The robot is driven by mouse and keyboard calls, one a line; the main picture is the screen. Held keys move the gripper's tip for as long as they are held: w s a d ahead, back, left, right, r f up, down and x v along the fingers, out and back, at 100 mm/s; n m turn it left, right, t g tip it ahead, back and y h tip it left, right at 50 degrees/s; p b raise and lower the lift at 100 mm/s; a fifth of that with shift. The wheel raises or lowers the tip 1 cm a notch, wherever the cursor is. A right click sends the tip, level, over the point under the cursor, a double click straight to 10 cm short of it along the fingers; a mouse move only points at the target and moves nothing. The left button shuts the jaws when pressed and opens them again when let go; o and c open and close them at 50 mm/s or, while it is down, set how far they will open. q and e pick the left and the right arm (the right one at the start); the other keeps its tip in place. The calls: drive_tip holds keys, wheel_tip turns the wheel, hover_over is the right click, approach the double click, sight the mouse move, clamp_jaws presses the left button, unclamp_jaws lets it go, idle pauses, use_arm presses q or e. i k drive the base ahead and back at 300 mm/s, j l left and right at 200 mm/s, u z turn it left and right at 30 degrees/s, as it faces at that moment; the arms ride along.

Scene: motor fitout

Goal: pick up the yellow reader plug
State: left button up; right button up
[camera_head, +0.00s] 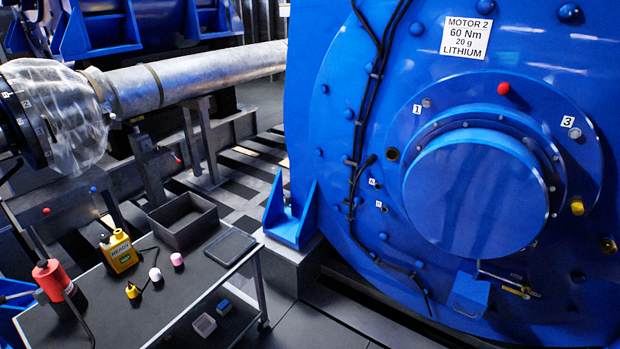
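A small yellow plug (132,291) stands on the dark top of a cart (190,318) at lower left. It is beside the yellow reader box (118,253), which has a label and a small green display. A dark cable lies on the cart top near the box and the plug; I cannot trace its full run. Neither of my grippers is in view.
A white-topped cap (155,274) and a pink cap (177,259) stand right of the plug. A black open tray (183,221) and a flat dark pad (230,247) lie behind. A red cylinder (53,280) stands left. The big blue motor (340,130) fills the right.

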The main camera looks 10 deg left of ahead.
sight(132, 291)
drive_tip(key=j+u, duration=0.1)
drive_tip(key=u, duration=1.1)
drive_tip(key=i+j, duration=0.2)
drive_tip(key=i, duration=0.25)
drive_tip(key=i+j, duration=0.2)
drive_tip(key=i, duration=0.25)
drive_tip(key=i+j, duration=0.2)
drive_tip(key=i, duration=0.25)
